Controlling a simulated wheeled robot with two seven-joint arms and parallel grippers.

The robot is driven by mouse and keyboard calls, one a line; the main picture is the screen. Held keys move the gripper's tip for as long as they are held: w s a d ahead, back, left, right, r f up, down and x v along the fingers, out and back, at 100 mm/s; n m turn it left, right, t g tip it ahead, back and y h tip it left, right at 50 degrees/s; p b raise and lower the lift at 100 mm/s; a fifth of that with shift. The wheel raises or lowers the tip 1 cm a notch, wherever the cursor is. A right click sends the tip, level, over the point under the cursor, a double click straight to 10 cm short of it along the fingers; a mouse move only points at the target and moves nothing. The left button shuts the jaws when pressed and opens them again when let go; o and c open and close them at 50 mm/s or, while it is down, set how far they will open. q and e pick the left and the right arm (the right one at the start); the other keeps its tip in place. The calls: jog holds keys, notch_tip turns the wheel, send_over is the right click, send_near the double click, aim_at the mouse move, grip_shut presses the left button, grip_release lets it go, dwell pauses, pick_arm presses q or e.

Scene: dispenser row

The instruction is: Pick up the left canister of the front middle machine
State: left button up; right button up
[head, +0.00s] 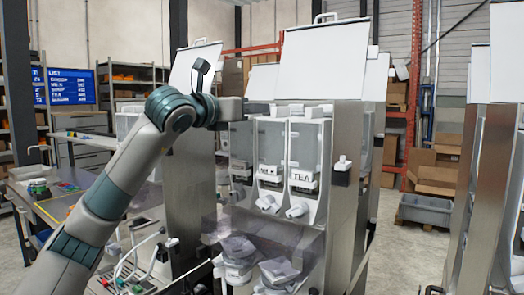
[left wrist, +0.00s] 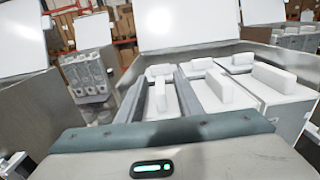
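The front middle machine (head: 341,190) is a steel dispenser with its white lid raised. Its clear-fronted canisters stand in a row; the left canister (head: 241,145) is beside one labelled MILK (head: 270,150) and one labelled TEA (head: 304,150). My left gripper (head: 254,108) is at the top of the left canister, hiding part of it. In the left wrist view, two dark fingers (left wrist: 160,98) lie on either side of the left canister's white upright handle (left wrist: 160,92), with gaps visible. My right gripper is not in view.
The raised lid (head: 322,60) stands behind the canisters. Neighbouring machines stand at left (head: 190,190) and right (head: 486,180). Open floor lies between the middle and right machines.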

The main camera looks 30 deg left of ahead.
pick_arm(q)
jog(key=shift+w, duration=0.2)
dwell(0.4)
grip_shut()
jog(key=shift+r, duration=0.1)
dwell(1.1)
